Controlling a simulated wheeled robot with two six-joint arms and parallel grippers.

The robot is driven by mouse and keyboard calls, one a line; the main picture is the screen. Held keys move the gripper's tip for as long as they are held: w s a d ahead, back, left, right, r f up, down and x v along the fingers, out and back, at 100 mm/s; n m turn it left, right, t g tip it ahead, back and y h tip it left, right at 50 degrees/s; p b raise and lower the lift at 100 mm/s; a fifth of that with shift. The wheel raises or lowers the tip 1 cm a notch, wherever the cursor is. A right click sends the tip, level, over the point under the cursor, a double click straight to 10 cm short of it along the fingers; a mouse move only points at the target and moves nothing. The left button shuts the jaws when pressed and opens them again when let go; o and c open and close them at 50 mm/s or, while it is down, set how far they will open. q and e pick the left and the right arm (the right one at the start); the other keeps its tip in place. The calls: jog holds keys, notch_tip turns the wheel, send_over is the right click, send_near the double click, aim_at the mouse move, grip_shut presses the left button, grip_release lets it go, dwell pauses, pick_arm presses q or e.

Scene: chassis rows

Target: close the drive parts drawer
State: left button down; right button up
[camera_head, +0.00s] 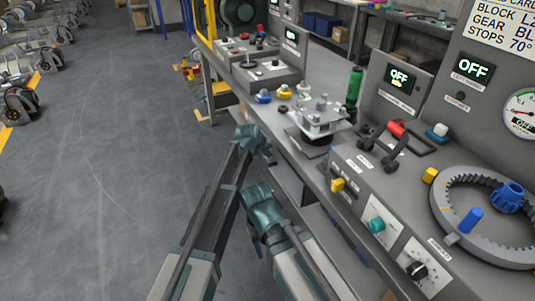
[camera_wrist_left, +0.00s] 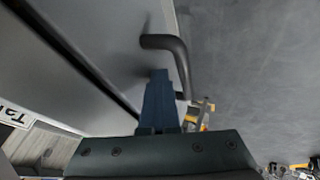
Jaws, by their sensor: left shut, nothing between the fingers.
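In the left wrist view, a dark bar handle (camera_wrist_left: 167,43) stands out from a plain grey front panel (camera_wrist_left: 110,55). I cannot read whether this panel is the drive parts drawer. My left gripper (camera_wrist_left: 158,72) is shut and empty, its blue fingers just below the handle in the picture; I cannot tell whether they touch it. In the head view my left gripper (camera_head: 264,153) is at the front side of the workbench, low beside its edge. The drawer is not clearly seen there. A second teal arm end (camera_head: 262,207) lies nearer; its fingers are hidden.
The workbench (camera_head: 290,150) carries a metal fixture (camera_head: 320,117), a green bottle (camera_head: 354,86) and a toothed ring (camera_head: 445,205). A yellow post (camera_head: 210,18) stands farther along. The grey floor (camera_head: 110,140) to the left is open, with chassis units (camera_head: 22,103) along the far left.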

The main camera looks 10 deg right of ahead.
pick_arm(q)
jog(key=shift+w+d+r, duration=0.15)
jog(key=shift+d, duration=0.2)
jog(key=p+v, duration=0.8)
jog(key=v, duration=0.2)
jog(key=shift+a, duration=0.35)
